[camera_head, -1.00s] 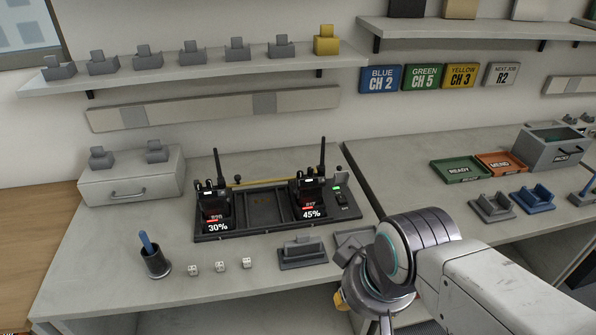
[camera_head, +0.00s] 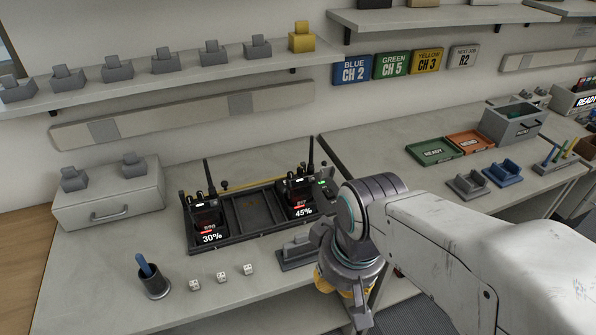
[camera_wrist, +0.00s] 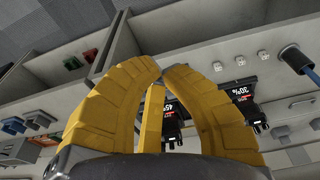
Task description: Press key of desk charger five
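The desk charger (camera_head: 262,240) is a long dark tray on the counter. It holds one radio (camera_head: 207,218) on its left, labelled 30%, and another radio (camera_head: 299,192) on its right, labelled 45%. An empty bay lies between them. A green light (camera_head: 322,182) shows at its right end; the key beside it is largely hidden by my arm. My gripper (camera_head: 345,285) has yellow fingers and hangs at the counter's front edge, right of and nearer than the charger. In the wrist view my gripper's fingertips (camera_wrist: 161,70) are close together with nothing visible between them. Their exact spacing is unclear.
A grey cradle (camera_head: 297,250) stands close beside my gripper. Small white dice (camera_head: 221,277) and a pen cup (camera_head: 153,281) lie front left. Green (camera_head: 433,151) and orange (camera_head: 469,142) trays sit on the right counter. A wall shelf (camera_head: 130,97) hangs above the charger.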

